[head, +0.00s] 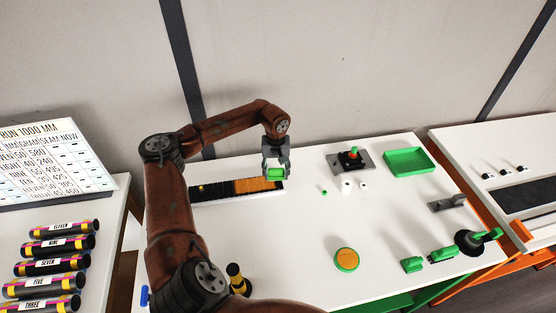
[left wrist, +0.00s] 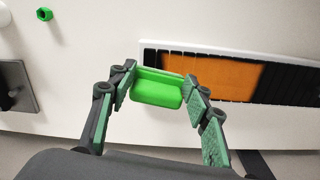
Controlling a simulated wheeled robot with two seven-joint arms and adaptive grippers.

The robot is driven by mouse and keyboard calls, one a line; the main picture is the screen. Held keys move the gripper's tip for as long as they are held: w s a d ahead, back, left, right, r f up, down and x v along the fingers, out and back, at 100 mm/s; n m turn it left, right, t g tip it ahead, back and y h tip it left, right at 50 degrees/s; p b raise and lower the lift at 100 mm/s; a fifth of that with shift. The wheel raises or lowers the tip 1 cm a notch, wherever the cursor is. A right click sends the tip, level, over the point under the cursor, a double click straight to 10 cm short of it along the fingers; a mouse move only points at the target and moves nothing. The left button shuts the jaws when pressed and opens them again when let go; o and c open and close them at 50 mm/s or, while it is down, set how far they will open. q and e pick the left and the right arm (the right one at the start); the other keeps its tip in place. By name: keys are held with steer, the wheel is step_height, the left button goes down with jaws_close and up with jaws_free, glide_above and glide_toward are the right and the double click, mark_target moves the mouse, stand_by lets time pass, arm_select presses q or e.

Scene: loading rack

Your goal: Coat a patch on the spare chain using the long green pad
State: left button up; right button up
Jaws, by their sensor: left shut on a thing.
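My left gripper (head: 276,170) is shut on a bright green pad (head: 276,174). In the left wrist view the pad (left wrist: 157,91) sits between the two fingers (left wrist: 158,80). The chain (head: 217,191) is a dark slatted strip on a white base, and it also shows in the left wrist view (left wrist: 290,84). An orange patch (head: 258,185) covers part of it towards its right end. The gripper and pad are at that end, in front of the chain's edge in the left wrist view. I cannot tell whether the pad touches it.
Small white pieces (head: 346,187) and a green nut (head: 324,191) lie right of the gripper. Beyond are a knobbed black device (head: 351,160) and a green tray (head: 432,165). An orange disc (head: 346,259) and green blocks (head: 412,265) lie nearer. The table's middle is mostly clear.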

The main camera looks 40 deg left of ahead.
arm_select(q)
steer(key=shift+s+r, duration=0.25)
steer(key=shift+r, duration=0.35)
steer(key=shift+w+r+p, duration=0.1)
steer(key=shift+r+p, duration=0.5)
steer(key=shift+r, duration=0.1)
steer(key=shift+r+p, duration=0.85)
steer(key=shift+r, duration=0.65)
